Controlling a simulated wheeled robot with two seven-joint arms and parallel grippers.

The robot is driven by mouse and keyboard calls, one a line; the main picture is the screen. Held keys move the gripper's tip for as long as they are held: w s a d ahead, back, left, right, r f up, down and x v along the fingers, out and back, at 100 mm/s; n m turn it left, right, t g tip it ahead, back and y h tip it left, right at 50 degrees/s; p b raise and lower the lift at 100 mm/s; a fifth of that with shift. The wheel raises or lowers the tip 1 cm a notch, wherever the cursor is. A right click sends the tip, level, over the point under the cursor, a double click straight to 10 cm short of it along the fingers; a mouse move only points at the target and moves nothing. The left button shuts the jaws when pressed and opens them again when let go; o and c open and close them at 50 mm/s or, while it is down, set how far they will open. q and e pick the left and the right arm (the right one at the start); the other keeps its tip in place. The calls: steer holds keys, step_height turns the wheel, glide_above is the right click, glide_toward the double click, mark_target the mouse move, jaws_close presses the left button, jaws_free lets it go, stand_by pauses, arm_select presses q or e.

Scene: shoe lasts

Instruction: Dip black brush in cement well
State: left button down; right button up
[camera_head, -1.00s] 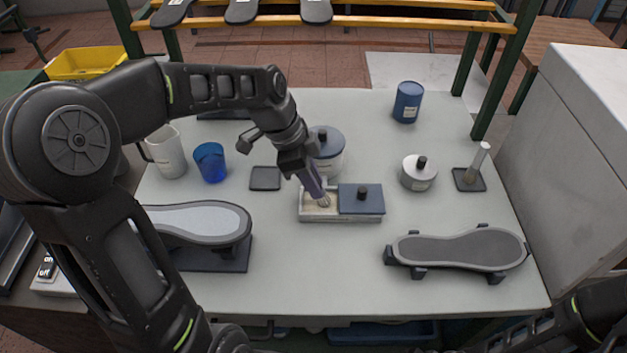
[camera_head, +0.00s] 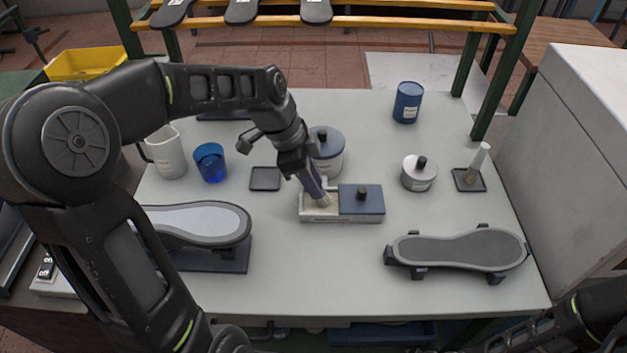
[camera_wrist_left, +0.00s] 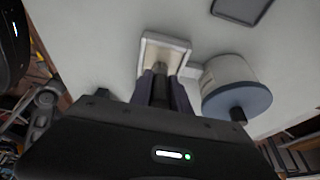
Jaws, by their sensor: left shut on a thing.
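My left gripper (camera_head: 313,188) points down over the cement well (camera_head: 318,218), a pale open-topped box at mid table. It is shut on the black brush (camera_wrist_left: 160,92), whose dark handle shows between the fingers (camera_wrist_left: 161,82) in the left wrist view. The brush's pale bristle end (camera_head: 324,201) is tilted down into the open left part of the well. How deep it sits in the cement cannot be told. A dark lid with a knob (camera_head: 361,200) covers the well's right part. The well's pale rim also shows in the wrist view (camera_wrist_left: 165,39). My right gripper is out of view.
A blue-lidded pot (camera_head: 329,158) stands close behind the well. A round pot (camera_head: 419,173) and a pale-handled brush on a stand (camera_head: 476,168) are right. The front middle of the table is clear.

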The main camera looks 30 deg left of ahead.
arm_select(q)
steer(key=shift+r+p, duration=2.35)
steer(key=shift+r, duration=1.15)
